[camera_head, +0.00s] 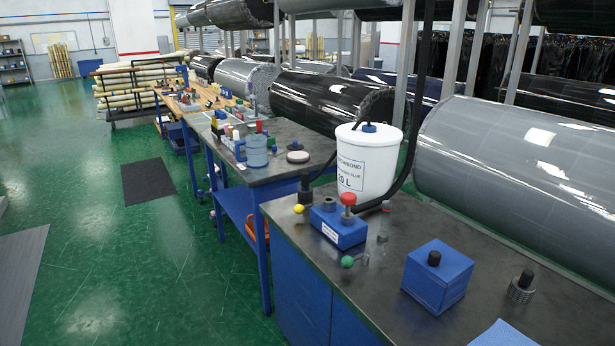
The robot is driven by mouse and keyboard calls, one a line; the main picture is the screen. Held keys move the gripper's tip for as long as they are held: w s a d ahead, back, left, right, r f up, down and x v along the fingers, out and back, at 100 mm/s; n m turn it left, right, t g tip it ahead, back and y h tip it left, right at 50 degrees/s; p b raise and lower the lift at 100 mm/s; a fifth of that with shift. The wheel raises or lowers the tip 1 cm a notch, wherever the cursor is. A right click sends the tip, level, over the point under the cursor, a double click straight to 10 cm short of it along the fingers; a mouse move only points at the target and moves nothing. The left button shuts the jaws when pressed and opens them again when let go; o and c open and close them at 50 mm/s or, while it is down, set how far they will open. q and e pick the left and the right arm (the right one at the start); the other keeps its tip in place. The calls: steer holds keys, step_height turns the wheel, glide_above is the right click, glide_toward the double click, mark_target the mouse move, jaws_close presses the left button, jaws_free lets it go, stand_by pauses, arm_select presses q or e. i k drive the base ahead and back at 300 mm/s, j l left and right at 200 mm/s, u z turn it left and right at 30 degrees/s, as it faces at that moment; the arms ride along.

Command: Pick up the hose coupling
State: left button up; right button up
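No part labelled as a hose coupling stands out. A knurled metal fitting with a black top (521,287) stands upright on the near dark benchtop, at the right. It may be the hose coupling, but I cannot tell for sure. A black upright fitting (305,190) stands near the bench's left edge, beside a small grey ringed part (329,203). A black hose (408,165) runs down past the white drum to the benchtop. Neither of my grippers is in view.
The near benchtop (375,290) holds a blue box with a black knob (437,278), a blue block with a red knob (338,228) and a white 20 L drum (367,165). Large wrapped rolls (525,170) line the right. Green floor (120,270) is open at left.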

mark_target(305, 176)
steer(key=i+j+z, duration=0.1)
steer(key=i+j, duration=0.2)
steer(key=i+j+z, duration=0.1)
steer(key=i+j, duration=0.25)
steer(key=i+j+z, duration=0.15)
steer(key=i+j, duration=0.25)
steer(key=i+j+z, duration=0.1)
steer(key=i+j, duration=0.25)
steer(key=i+j+z, duration=0.1)
steer(key=i+j, duration=0.25)
steer(key=j, duration=0.15)
steer(key=i+j+z, duration=0.1)
steer(key=i+j, duration=0.2)
steer(key=j, duration=0.15)
steer(key=i+j+z, duration=0.1)
steer(key=i+j, duration=0.15)
steer(key=j, duration=0.25)
steer(key=i+j+z, duration=0.1)
steer(key=i+j, duration=0.2)
steer(key=j, duration=0.2)
